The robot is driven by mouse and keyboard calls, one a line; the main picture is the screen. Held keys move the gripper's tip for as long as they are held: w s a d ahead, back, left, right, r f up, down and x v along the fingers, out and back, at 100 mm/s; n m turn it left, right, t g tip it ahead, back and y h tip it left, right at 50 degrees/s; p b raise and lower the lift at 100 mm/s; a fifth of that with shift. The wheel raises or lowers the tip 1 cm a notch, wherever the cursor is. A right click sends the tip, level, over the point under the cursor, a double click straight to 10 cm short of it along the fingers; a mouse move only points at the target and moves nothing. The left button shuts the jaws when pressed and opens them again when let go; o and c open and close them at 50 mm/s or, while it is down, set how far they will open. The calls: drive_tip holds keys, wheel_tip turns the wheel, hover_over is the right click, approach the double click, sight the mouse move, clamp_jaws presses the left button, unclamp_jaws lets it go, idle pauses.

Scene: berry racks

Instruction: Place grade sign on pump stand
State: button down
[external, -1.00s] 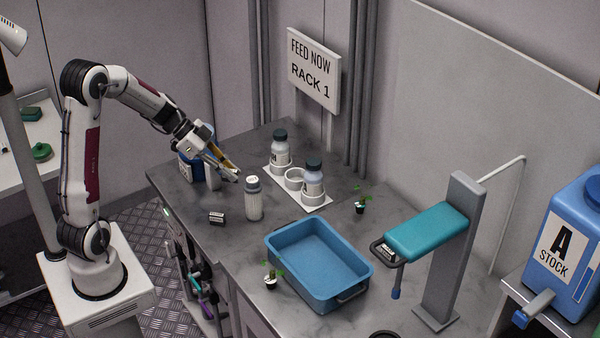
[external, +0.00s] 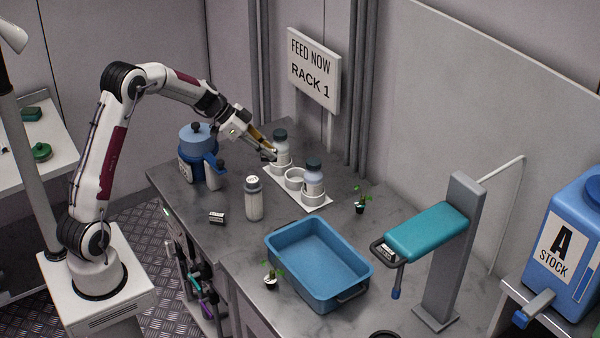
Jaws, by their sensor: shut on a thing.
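My gripper (external: 270,149) is beside the rear white bottle with a dark cap (external: 281,150). Its fingers are closed on a small dark piece (external: 267,156), too small to read. A small black-and-white sign block (external: 217,218) lies on the counter at left. A grey stand (external: 442,265) with a teal arm (external: 428,231) rises at right; I take it for the pump stand. A dark frame with a small labelled block (external: 388,250) is at the arm's front end, and a blue-tipped spout (external: 396,291) hangs below. I cannot tell for certain which small piece is the grade sign.
A white rack (external: 318,199) holds two capped bottles around an empty cup. A loose bottle (external: 254,199), a blue pot (external: 198,141), a blue tray (external: 303,296) and two seedlings (external: 361,201) stand on the counter. A blue stock tank (external: 570,240) is far right.

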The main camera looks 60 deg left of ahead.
drive_tip(key=w+d+f+n+y, duration=0.1)
drive_tip(key=w+f, duration=0.2)
drive_tip(key=w, duration=0.9)
drive_tip(key=w+d+f+n+t+y, duration=0.1)
drive_tip(key=w+d+f+n, duration=0.1)
drive_tip(key=w, duration=1.1)
drive_tip(key=shift+d+f, duration=0.3)
drive_tip(key=shift+f, duration=0.2)
approach(349, 177)
drive_tip(key=shift+w+d+r, duration=0.15)
drive_tip(key=shift+w+d, duration=0.25)
drive_tip(key=shift+w, duration=0.3)
drive_tip(key=shift+w+d+r, duration=0.2)
drive_tip(key=shift+w+d, duration=0.2)
drive_tip(key=shift+w, duration=0.25)
drive_tip(key=shift+f, duration=1.85)
drive_tip(key=shift+f, duration=0.15)
